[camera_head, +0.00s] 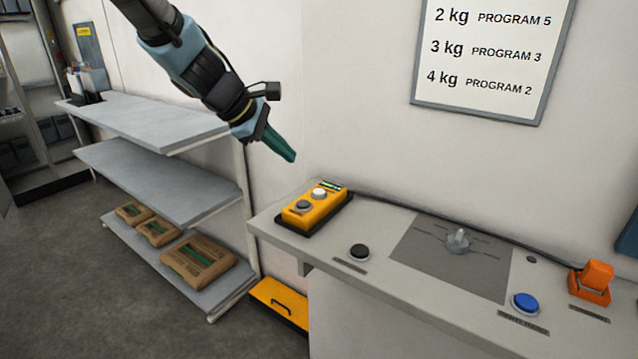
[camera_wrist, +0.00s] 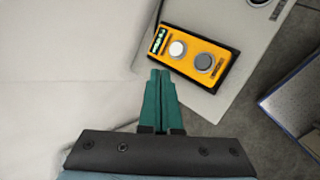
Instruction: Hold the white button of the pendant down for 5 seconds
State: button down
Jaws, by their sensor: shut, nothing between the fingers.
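The yellow pendant (camera_head: 312,209) lies in a dark holder at the left end of the grey console. It has a white button (camera_head: 319,193) and a grey button (camera_head: 304,205) on its top face. In the wrist view the pendant (camera_wrist: 190,67) is ahead of the fingers, with the white button (camera_wrist: 177,49) nearer the small display and the grey button (camera_wrist: 204,62) to its right. My gripper (camera_head: 292,157) is shut and empty, above and to the left of the pendant, apart from it. Its green fingertips (camera_wrist: 160,73) show closed together in the wrist view.
The console (camera_head: 365,285) carries a black button (camera_head: 359,252), a joystick (camera_head: 457,240), a blue button (camera_head: 525,303) and an orange switch (camera_head: 591,281). A shelf rack (camera_head: 160,180) with brown bags stands at left. A wall sign (camera_head: 490,55) hangs behind. The air above the pendant is clear.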

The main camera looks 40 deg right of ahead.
notch_tip(320, 180, up, 3)
jog(key=g+h, duration=0.1)
send_over(314, 192)
jog(key=shift+f+n, duration=0.2)
jog(key=shift+n, duration=0.2)
jog(key=shift+f, duration=0.1)
notch_tip(314, 192, down, 9)
jog(key=b, duration=0.7)
dwell(1.4)
jog(key=shift+f+b, duration=0.3)
jog(key=shift+b, duration=0.3)
jog(key=shift+f+b, duration=0.35)
jog(key=shift+b, duration=0.05)
dwell(3.4)
